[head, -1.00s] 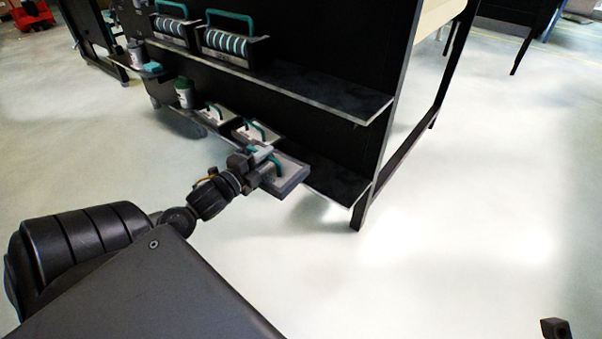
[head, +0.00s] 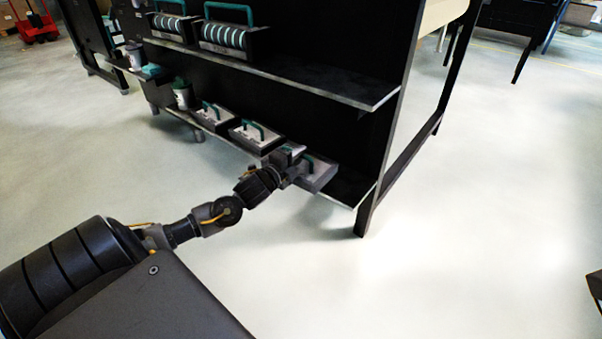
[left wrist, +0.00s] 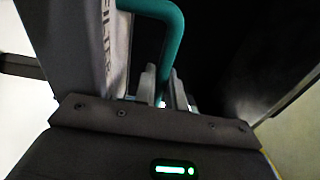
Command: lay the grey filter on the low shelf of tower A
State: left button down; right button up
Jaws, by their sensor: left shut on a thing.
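The grey filter (head: 320,178) is a flat grey block with a green handle, at the right end of the low shelf (head: 350,190) of the black tower. My left gripper (head: 303,164) is shut on it at the handle. The filter overlaps the shelf's front edge; I cannot tell whether it rests on the board. In the left wrist view the filter's lettered face (left wrist: 85,45) is at left and the green handle (left wrist: 172,40) runs down between the fingers (left wrist: 163,88). A dark part at the right edge of the head view may be my right gripper (head: 596,288); its jaws cannot be made out.
Two similar grey filters (head: 252,136) (head: 212,115) and a white canister (head: 182,96) stand left on the low shelf. The upper shelf (head: 330,86) overhangs and holds striped, handled packs (head: 228,38). The low shelf's right end is bare.

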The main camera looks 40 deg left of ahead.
aim_at(300, 166)
pick_arm(q)
jog(key=shift+w+d+f, duration=0.1)
jog(key=shift+w+f, duration=0.4)
jog(key=shift+f, duration=0.05)
notch_tip(300, 166, down, 3)
jog(key=shift+w+f+b, duration=0.1)
jog(key=shift+f+b, duration=0.05)
jog(key=shift+b, duration=1.05)
jog(key=c, duration=1.5)
grip_release()
jog(key=shift+o, duration=0.2)
